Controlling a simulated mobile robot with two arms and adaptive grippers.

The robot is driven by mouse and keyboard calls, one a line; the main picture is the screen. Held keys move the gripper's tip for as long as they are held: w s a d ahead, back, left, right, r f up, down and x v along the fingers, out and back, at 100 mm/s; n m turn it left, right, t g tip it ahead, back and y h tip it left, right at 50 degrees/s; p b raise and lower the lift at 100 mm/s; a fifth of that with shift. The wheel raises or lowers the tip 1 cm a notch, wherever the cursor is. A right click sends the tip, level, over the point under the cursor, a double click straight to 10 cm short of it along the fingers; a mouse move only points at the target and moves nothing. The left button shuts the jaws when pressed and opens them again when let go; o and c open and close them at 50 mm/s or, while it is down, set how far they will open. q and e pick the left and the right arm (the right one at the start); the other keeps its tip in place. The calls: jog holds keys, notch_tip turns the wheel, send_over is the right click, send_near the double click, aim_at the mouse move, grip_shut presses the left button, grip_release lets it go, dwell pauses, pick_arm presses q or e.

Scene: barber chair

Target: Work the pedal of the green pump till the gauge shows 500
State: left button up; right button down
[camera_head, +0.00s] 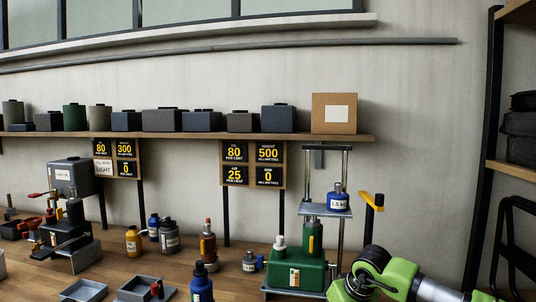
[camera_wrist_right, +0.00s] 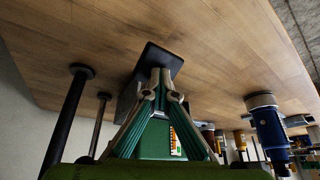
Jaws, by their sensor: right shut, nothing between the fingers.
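The green pump (camera_head: 292,270) stands on the bench, with an orange-white label and an upright yellow-and-green part. A lift platform above it holds a blue 1.5 kg weight (camera_head: 338,198). The gauge board (camera_head: 252,163) on the wall reads height 500 millimetres and now 0 millimetres. My right arm is at the pump's right in the head view, its fingertips hidden there. In the right wrist view my right gripper (camera_wrist_right: 164,76) is shut and empty, its tips over a dark plate (camera_wrist_right: 156,54), perhaps the pedal; contact is unclear. The pump's green body (camera_wrist_right: 154,143) shows between the fingers.
A yellow-handled post (camera_head: 372,203) stands right of the lift. Bottles and small trays (camera_head: 84,291) crowd the bench left of the pump. Another machine (camera_head: 70,215) stands far left. A blue bottle (camera_wrist_right: 267,122) shows right of the gripper in the wrist view.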

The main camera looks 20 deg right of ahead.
jog(key=shift+s+f, duration=0.15)
jog(key=shift+f, duration=0.15)
notch_tip(320, 180, up, 10)
jog(key=s+p, duration=0.1)
jog(key=p, duration=0.5)
jog(key=shift+a, duration=0.4)
jog(key=shift+s, duration=0.1)
jog(key=shift+a+r+p, duration=0.1)
jog(key=shift+r+p, duration=0.1)
jog(key=shift+p, duration=0.1)
notch_tip(320, 180, up, 6)
jog(key=p, duration=0.4)
